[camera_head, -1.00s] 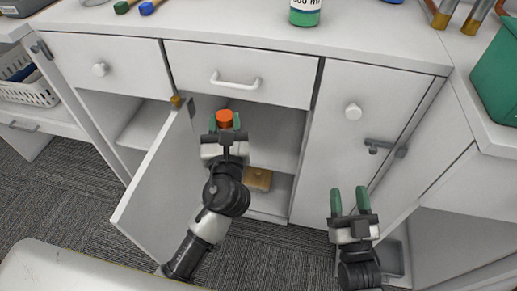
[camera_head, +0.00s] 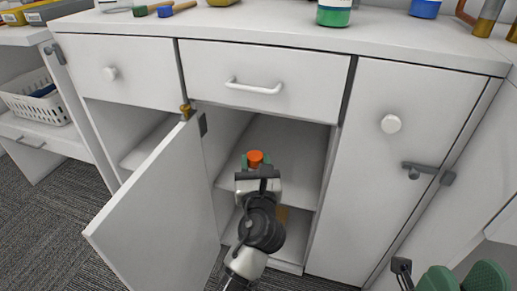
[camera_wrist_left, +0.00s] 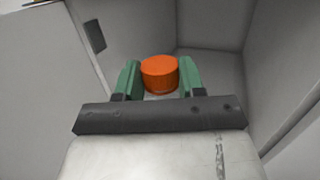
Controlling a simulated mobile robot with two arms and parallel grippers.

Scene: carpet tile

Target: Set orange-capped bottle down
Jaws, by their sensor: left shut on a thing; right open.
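The orange-capped bottle (camera_head: 255,157) shows mainly as its orange cap in the head view; its body is hidden behind my gripper. My left gripper (camera_head: 255,163) is shut on it, inside the open middle compartment of the cabinet (camera_head: 282,148). In the left wrist view the orange cap (camera_wrist_left: 160,74) sits between the green fingertips of my left gripper (camera_wrist_left: 160,80). I cannot tell whether the bottle touches the shelf. My right gripper (camera_head: 463,277) is at the bottom right of the head view, open and empty.
The open cabinet door (camera_head: 160,205) stands left of my left arm. A drawer with a handle (camera_head: 252,86) is above the opening. A closed door (camera_head: 390,170) is to the right. Green-labelled bottle (camera_head: 334,12) stands on the countertop.

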